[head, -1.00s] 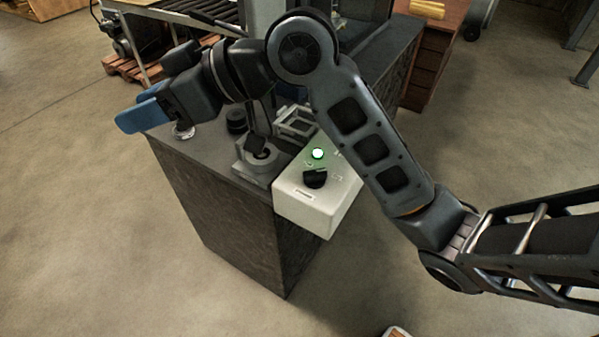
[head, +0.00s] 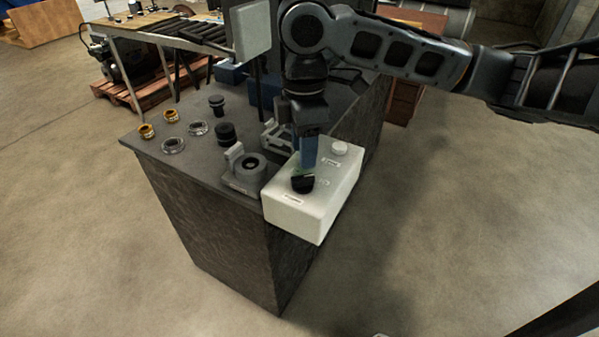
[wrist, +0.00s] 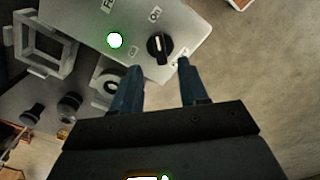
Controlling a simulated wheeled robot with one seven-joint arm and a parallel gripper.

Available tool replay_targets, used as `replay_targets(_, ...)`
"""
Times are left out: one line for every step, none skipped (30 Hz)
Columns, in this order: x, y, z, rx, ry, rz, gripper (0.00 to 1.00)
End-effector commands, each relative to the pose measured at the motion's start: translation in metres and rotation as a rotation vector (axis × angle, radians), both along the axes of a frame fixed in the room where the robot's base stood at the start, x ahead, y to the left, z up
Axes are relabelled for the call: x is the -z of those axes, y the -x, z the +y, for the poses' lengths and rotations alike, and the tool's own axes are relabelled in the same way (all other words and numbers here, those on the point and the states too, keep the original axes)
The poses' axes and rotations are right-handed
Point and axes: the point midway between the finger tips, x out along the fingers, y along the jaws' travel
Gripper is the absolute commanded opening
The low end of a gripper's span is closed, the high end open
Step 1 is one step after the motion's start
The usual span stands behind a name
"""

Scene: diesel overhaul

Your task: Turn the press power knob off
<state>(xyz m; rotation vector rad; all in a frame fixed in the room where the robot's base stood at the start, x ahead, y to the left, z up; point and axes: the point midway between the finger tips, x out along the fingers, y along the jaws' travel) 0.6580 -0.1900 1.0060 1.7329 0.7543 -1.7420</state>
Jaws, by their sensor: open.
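The power knob (head: 302,184) is black and sits on top of a white control box (head: 318,218) at the bench corner. In the wrist view the knob (wrist: 160,47) has a white mark that appears to point toward an "On" label. A lit green lamp (wrist: 115,40) is beside it; in the head view the gripper mostly hides the lamp. My gripper (head: 309,163) points down over the box, just behind the knob in the head view. Its blue fingers (wrist: 161,66) are open and apart, with the knob just beyond their tips, not between them. Contact cannot be told.
A grey fixture (head: 243,172) is left of the box. Black cylinders, metal rings and brass parts lie on the dark bench (head: 190,172). Open floor surrounds the bench's front and right.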

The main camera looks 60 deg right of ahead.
Motion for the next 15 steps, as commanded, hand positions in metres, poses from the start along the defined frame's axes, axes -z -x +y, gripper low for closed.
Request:
replay_targets(0.007,0.0,0.0,0.001,-0.002,0.002,0.44)
replay_targets(0.012,0.0,0.0,0.002,-0.001,0.001,0.44)
replay_targets(0.018,0.0,0.001,0.002,-0.004,0.001,0.44)
replay_targets(0.023,0.0,0.001,0.002,-0.003,0.002,0.44)
replay_targets(0.028,0.0,0.001,0.002,-0.002,0.001,0.44)
replay_targets(0.034,0.0,0.001,0.001,-0.004,-0.001,0.44)
replay_targets(0.038,0.0,0.001,0.001,-0.003,0.0,0.44)
replay_targets(0.043,0.0,0.001,0.001,-0.001,0.0,0.44)
replay_targets(0.048,0.0,0.001,0.001,-0.002,-0.001,0.44)
replay_targets(0.051,0.0,0.001,0.001,-0.003,-0.001,0.44)
replay_targets(0.054,0.0,0.001,0.001,-0.003,-0.001,0.44)
replay_targets(0.058,0.0,0.001,0.001,-0.002,-0.002,0.44)
replay_targets(0.06,0.0,0.001,0.001,-0.002,-0.002,0.44)
replay_targets(0.062,0.0,0.001,0.001,-0.003,-0.003,0.44)
replay_targets(0.064,0.0,0.002,0.0,-0.003,-0.003,0.44)
